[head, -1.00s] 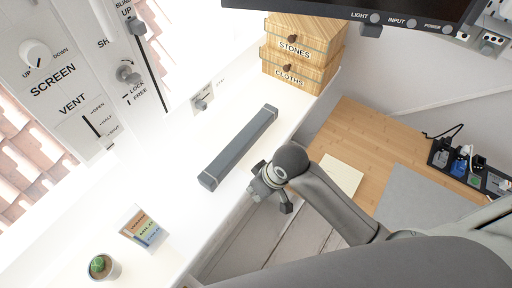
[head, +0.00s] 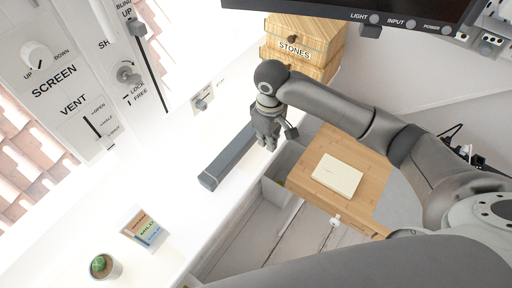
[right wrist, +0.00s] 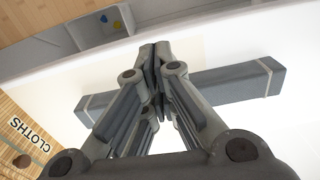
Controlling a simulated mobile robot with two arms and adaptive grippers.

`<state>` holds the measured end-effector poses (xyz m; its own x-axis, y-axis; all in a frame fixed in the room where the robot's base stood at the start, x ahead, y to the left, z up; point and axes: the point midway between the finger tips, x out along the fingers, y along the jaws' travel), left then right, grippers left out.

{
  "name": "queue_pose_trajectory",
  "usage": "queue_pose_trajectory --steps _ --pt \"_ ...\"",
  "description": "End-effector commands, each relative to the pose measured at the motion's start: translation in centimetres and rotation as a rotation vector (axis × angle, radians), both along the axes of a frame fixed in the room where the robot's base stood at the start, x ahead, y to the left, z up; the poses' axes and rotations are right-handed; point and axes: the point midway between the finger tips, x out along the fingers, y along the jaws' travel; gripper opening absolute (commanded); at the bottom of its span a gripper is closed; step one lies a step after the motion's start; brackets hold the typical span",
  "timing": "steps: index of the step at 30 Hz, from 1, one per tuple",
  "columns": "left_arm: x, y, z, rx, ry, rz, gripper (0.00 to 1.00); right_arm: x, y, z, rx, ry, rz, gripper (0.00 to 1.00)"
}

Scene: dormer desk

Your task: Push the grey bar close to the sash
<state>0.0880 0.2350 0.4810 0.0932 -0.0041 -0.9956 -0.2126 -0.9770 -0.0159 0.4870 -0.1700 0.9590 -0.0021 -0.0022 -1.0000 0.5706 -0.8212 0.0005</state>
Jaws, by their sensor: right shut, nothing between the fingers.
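The grey bar (head: 226,162) lies slantwise on the white sill. Its far end is hidden behind my right gripper in the head view. The window side with the sash (head: 150,60) and its controls is to the left of the bar. My right gripper (head: 271,144) is shut and empty, pointing down at the far part of the bar, on its room side. In the right wrist view the bar (right wrist: 225,83) passes behind the shut fingers (right wrist: 155,52); I cannot tell whether they touch it. My left gripper is not in view.
Wooden drawers (head: 300,45) stand at the sill's far end. A small cactus pot (head: 104,267) and a colourful card (head: 144,228) stand at the near end. A wooden desk (head: 372,170) with a notepad (head: 338,175) is on the right. The sill left of the bar is clear.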

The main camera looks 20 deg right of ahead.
Motion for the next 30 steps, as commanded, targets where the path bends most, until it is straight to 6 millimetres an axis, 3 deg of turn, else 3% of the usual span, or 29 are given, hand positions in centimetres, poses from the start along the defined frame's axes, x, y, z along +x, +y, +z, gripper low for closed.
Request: queue_pose_trajectory --steps 11,18,30 --pt "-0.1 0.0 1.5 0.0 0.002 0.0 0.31 -0.1 0.0 -8.1 -0.001 0.003 0.0 0.0" --pt "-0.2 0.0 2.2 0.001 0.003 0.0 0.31 2.5 1.8 -7.7 0.002 -0.002 0.001 0.0" --pt "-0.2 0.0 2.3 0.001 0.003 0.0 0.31 3.3 2.3 -7.8 0.001 -0.003 0.002 0.0"
